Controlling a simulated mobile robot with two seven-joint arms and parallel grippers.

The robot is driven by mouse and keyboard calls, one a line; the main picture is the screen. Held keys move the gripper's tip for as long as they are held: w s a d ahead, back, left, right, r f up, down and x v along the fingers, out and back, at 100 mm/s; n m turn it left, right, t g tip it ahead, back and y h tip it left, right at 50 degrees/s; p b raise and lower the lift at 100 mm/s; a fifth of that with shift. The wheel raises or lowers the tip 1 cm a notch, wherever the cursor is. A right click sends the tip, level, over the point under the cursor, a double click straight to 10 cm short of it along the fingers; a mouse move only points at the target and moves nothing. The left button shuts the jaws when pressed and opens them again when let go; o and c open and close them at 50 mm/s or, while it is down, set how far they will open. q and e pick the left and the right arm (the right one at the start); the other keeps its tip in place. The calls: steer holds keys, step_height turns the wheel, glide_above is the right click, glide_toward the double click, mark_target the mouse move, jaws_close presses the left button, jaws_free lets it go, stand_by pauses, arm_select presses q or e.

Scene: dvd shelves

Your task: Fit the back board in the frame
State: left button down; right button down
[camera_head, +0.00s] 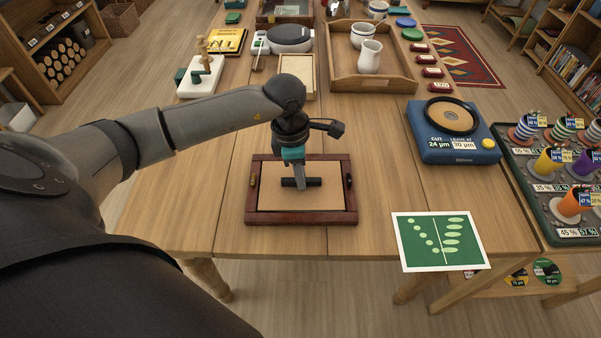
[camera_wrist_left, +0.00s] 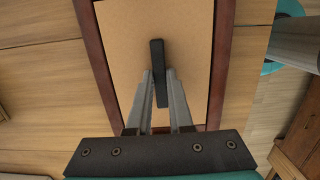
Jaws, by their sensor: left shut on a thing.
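The dark red-brown wooden frame (camera_head: 301,218) lies flat near the table's front edge. The tan back board (camera_head: 275,197) shows inside the frame's outline; I cannot tell whether it is fully seated or slightly raised. A black bar-shaped handle (camera_head: 289,183) is at the middle of the board. My left gripper (camera_head: 302,183) points down over the board and is shut on the handle. In the left wrist view the fingers (camera_wrist_left: 160,88) are on either side of the handle (camera_wrist_left: 157,62), with the board (camera_wrist_left: 190,35) and frame (camera_wrist_left: 220,60) around it. My right gripper is not in view.
A green print with pale leaf shapes (camera_head: 441,240) lies to the right at the front edge. The table left of the frame is clear.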

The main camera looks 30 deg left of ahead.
mark_target(292, 179)
arm_select(q)
steer(key=shift+f, duration=0.25)
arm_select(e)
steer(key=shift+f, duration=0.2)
arm_select(q)
steer(key=c, duration=0.7)
jaws_free()
steer(key=shift+c, duration=0.2)
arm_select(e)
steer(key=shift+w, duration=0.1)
arm_select(q)
steer(key=r, duration=0.2)
steer(key=r+p, duration=0.1)
steer(key=r, duration=0.4)
steer(key=shift+s+a+r+p, duration=0.2)
steer(key=shift+a+p, duration=0.15)
steer(key=shift+a, duration=0.05)
step_height(292, 179, up, 8)
steer(key=p, duration=0.1)
steer(key=shift+s+a, duration=0.3)
steer(key=shift+a, duration=0.1)
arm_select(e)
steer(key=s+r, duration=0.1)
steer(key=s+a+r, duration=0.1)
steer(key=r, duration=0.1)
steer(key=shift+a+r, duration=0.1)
arm_select(q)
steer(key=shift+f, duration=0.1)
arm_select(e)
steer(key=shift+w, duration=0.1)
